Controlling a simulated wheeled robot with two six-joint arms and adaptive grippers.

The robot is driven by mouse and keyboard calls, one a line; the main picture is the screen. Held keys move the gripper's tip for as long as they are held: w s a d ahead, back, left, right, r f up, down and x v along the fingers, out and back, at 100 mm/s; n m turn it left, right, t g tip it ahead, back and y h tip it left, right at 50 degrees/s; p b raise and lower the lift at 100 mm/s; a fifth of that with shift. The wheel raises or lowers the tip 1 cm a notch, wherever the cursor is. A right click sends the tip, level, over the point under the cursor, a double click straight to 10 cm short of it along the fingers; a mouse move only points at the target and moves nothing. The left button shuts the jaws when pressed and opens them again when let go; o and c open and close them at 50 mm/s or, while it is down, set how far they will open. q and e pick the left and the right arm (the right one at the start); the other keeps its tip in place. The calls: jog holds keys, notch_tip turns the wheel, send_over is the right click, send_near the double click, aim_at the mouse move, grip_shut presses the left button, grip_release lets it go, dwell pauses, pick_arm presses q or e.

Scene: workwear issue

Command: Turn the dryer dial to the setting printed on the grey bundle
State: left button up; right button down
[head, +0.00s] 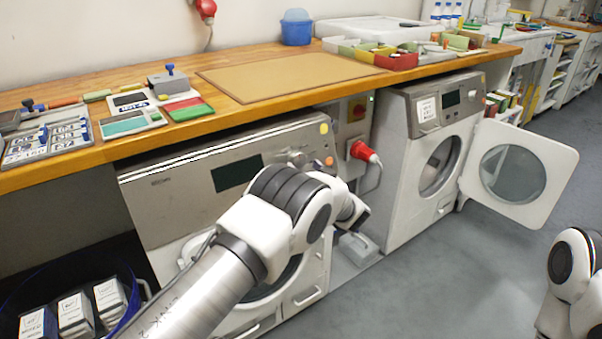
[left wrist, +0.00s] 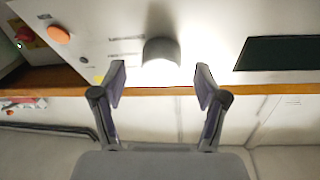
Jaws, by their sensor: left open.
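The dryer (head: 190,190) stands under the wooden counter, with a dark display (head: 237,173) on its sloped grey panel. Its grey dial (left wrist: 161,51) shows in the left wrist view, ahead of and between the two fingertips of my left gripper (left wrist: 160,82). The gripper is open and there is a gap on both sides of the dial; I cannot tell whether the tips reach around it. In the head view my left arm hides most of the gripper. Pale bundles (head: 75,314) with dark print lie in a blue tub (head: 128,285); the print is too small to read.
An orange button (left wrist: 59,35) is beside the dial. A second machine (head: 408,150) with its round door (head: 520,172) open stands to the right. A red plug (head: 362,152) is between the machines. Trays and tools lie on the counter (head: 240,115).

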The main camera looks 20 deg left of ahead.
aim_at(297, 160)
pick_arm(q)
jog(key=x, duration=0.2)
jog(key=shift+w+a+r, duration=0.1)
jog(key=shift+a, duration=0.2)
jog(key=c, duration=1.2)
jog(key=shift+o, duration=0.2)
jog(key=shift+r, duration=0.1)
jog(key=m+p, duration=0.1)
jog(key=m+h+p, duration=0.1)
jog(key=m+p, duration=0.2)
jog(key=shift+r, duration=0.3)
jog(key=m+p, duration=0.1)
jog(key=m, duration=0.1)
jog(key=m+h+p, duration=0.1)
jog(key=shift+a+m+t+h+p, duration=0.1)
jog(key=shift+m+t+h+p, duration=0.2)
jog(key=shift+m+p, duration=0.1)
jog(key=shift+f+m+h+p, duration=0.1)
jog(key=shift+m+h+p, duration=0.5)
jog(key=shift+m, duration=0.7)
